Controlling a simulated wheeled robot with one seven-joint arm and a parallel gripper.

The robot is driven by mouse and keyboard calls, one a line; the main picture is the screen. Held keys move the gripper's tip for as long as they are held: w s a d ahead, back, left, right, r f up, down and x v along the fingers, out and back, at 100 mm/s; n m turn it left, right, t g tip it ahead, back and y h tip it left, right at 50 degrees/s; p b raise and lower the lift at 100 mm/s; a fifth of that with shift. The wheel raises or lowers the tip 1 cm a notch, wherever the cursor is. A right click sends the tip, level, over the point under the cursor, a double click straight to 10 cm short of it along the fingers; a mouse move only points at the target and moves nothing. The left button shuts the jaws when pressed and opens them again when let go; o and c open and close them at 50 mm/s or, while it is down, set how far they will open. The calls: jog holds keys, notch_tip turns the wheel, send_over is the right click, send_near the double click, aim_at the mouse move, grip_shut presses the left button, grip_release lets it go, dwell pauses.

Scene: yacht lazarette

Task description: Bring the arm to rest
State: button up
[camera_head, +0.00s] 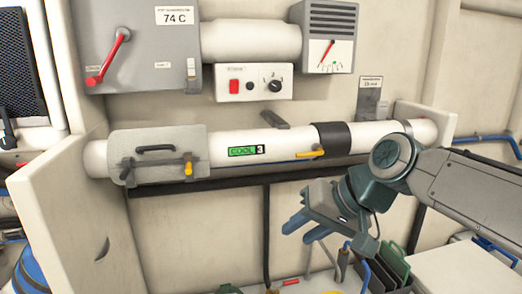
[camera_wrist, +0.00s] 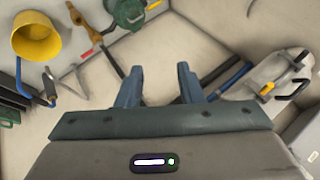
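My gripper (camera_head: 305,228) is in front of the white horizontal pipe, below its right half, with its blue fingers pointing left and down. In the wrist view my gripper (camera_wrist: 160,86) has its two blue fingers apart, with nothing between them but pale surface behind. It is open and empty. My arm comes in from the right edge of the head view, bent at the wrist.
The white pipe (camera_head: 290,146) carries a grey clamp box (camera_head: 200,143), a green "COOL 3" label (camera_head: 243,151) and a yellow lever (camera_head: 312,153). A control panel (camera_head: 253,83) is above. Below are tools and a yellow cup (camera_wrist: 37,36). Pale side panels (camera_head: 75,215) stand at left.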

jog(key=s+d+f+h, duration=0.3)
jog(key=s+f, duration=0.2)
jog(key=f, duration=0.3)
jog(key=s+d+f+h, duration=0.3)
jog(key=s+d+f, duration=0.1)
jog(key=f, duration=0.3)
jog(key=shift+s+d+f+g+h+b, duration=0.15)
jog(key=shift+s+f+g+h+b, duration=0.15)
jog(key=shift+s+f+h+b, duration=0.15)
